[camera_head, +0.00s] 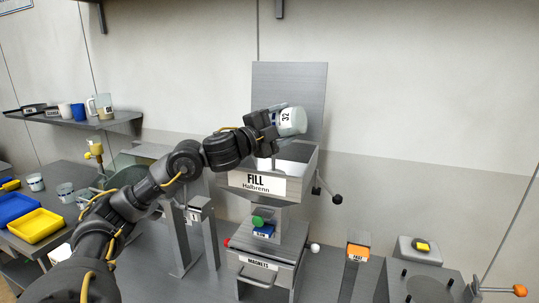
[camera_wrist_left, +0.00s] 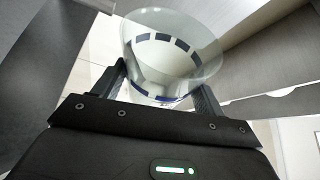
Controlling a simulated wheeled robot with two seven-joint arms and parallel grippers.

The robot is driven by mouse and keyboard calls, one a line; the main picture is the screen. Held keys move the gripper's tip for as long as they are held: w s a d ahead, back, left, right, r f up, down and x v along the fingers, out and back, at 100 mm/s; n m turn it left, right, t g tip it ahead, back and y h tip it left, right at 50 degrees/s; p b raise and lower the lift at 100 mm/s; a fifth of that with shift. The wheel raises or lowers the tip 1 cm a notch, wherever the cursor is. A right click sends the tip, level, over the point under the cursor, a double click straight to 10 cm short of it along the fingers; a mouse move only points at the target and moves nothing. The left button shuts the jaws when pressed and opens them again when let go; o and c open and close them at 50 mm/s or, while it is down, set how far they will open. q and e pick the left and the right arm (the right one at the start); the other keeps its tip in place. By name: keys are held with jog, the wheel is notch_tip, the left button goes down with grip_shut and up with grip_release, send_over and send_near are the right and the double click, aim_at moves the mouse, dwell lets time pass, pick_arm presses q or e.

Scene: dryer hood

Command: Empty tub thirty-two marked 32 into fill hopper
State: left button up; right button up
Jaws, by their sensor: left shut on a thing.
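The tub marked 32 (camera_head: 291,121) is pale with a blue-green rim and is tilted onto its side above the fill hopper in the head view. My left gripper (camera_head: 268,124) is shut on it. In the left wrist view the tub (camera_wrist_left: 172,50) sits between the two fingers of the gripper (camera_wrist_left: 160,90), its wide clear rim showing. The fill hopper (camera_head: 252,184), a grey metal box labelled FILL Halbrenn, stands below with its open top partly hidden by my arm. I cannot tell whether anything is inside the tub. My right gripper is not in view.
A tall metal back plate (camera_head: 290,82) rises behind the hopper. A lever with a black knob (camera_head: 337,198) sticks out at its right. A MAGNETS drawer (camera_head: 258,268) is below. Blue (camera_head: 14,207) and yellow (camera_head: 36,226) trays and small tubs stand at left, under a wall shelf (camera_head: 80,121).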

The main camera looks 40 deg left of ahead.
pick_arm(q)
jog(key=shift+a+r+n, duration=0.15)
jog(key=shift+r+n, duration=0.2)
jog(key=shift+n, duration=0.15)
